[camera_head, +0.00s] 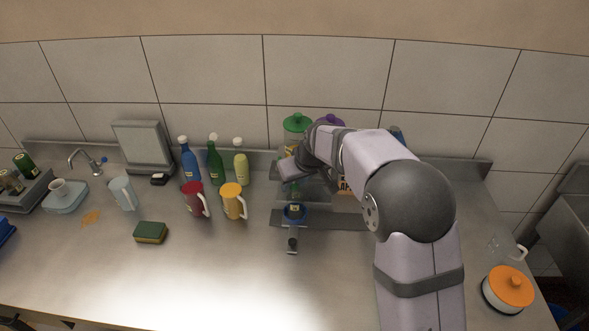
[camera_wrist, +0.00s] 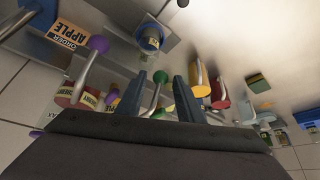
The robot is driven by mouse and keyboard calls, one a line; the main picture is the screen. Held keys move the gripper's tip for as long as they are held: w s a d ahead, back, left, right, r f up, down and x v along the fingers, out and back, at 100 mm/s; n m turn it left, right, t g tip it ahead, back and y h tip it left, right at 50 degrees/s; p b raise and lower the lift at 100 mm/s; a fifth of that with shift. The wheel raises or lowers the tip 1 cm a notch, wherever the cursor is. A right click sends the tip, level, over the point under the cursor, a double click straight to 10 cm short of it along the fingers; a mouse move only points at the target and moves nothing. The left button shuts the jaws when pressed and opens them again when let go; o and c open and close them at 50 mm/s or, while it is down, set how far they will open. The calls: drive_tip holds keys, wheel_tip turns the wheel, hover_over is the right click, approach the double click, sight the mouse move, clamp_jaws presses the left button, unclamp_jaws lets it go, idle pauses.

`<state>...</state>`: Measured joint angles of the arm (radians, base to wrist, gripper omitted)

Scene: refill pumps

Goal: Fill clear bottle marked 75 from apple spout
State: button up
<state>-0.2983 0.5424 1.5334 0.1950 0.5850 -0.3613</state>
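My gripper (camera_head: 289,172) hangs by the dispenser with the green lid (camera_head: 297,121). In the wrist view its two fingers (camera_wrist: 160,80) stand apart. A silver lever with a green knob (camera_wrist: 163,106) shows between them; I cannot tell if they touch it. A small labelled vessel (camera_head: 294,212) stands below my gripper at the drip tray; it also shows in the wrist view (camera_wrist: 151,38), and its mark is unreadable. The orange apple sign (camera_wrist: 67,38) is beside a purple-knobbed lever (camera_wrist: 98,44). The purple-lidded dispenser (camera_head: 333,119) is mostly hidden behind my arm.
A red mug (camera_head: 191,197) and a yellow mug (camera_head: 232,203) stand left of the tray, with blue (camera_head: 189,163), green (camera_head: 214,162) and yellow (camera_head: 240,166) bottles behind. A sponge (camera_head: 150,233) lies farther left. An orange-lidded pot (camera_head: 509,289) is at right. The front counter is clear.

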drive_tip(key=shift+c, duration=0.7)
drive_tip(key=c, duration=0.6)
drive_tip(key=shift+f, duration=0.15)
wheel_tip(320, 180, down, 5)
drive_tip(key=b, duration=0.4)
drive_tip(key=shift+s, duration=0.1)
